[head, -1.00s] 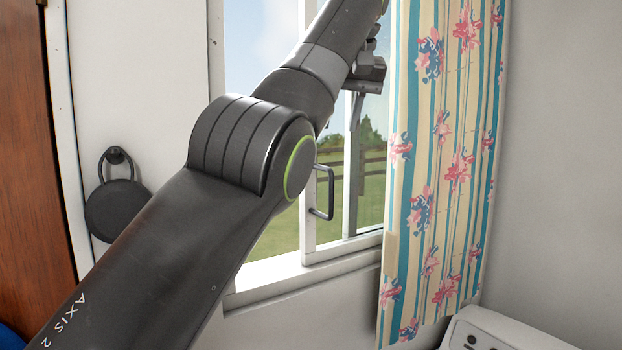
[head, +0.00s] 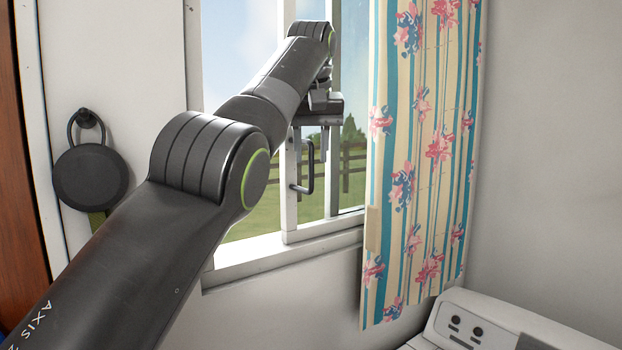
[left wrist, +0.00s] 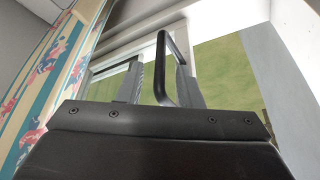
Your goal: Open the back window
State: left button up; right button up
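The window (head: 290,200) has a white frame, with a dark bracket-shaped handle (head: 311,172) on an upright sash bar (head: 290,215). A second upright bar stands just right of it. My left arm reaches across the window, and my left gripper (head: 310,145) is at the handle's upper part, fingers downward. In the left wrist view the handle (left wrist: 163,65) passes between the two separated fingers, with visible gaps on both sides. The gripper looks open around it, not clamped. Through the left part I see grass and sky; whether glass covers it I cannot tell. My right gripper is not in view.
A striped floral curtain (head: 415,170) hangs close on the window's right side. A round dark object (head: 91,178) hangs on the wall at left. A white appliance with dark knobs (head: 465,320) is at lower right. The sill (head: 245,262) is clear.

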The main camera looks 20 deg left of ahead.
aim_at(311, 163)
pick_arm(q)
jog(key=shift+b+x, duration=0.4)
jog(key=shift+x, duration=1.45)
grip_shut()
